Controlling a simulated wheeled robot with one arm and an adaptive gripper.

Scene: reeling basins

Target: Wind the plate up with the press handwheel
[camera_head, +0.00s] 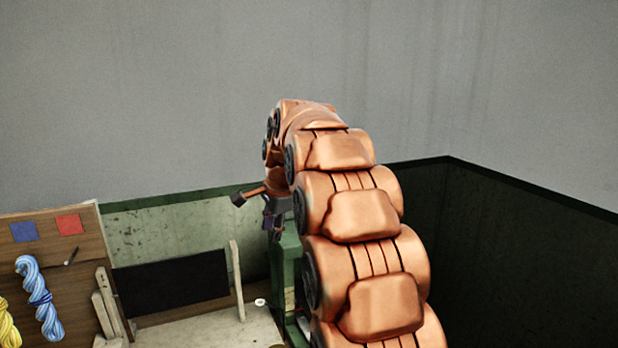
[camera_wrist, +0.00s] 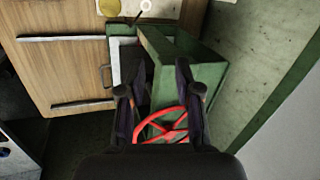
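The red handwheel (camera_wrist: 172,128) shows in the wrist view, low in the middle, on the near side of a green box-like press (camera_wrist: 205,78). My gripper (camera_wrist: 160,80) is open, with one dark finger on either side of the picture's middle. The wheel shows between the fingers, partly hidden by them and the gripper body; I cannot tell whether they touch it. In the head view my gripper (camera_head: 272,215) points down over the green press (camera_head: 287,272), and my arm hides much of it. I cannot make out the plate for certain.
In the head view a board (camera_head: 85,245) with blue and yellow skeins stands at left. A pale worktop (camera_head: 205,332) lies left of the press. Walls close off the back and right.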

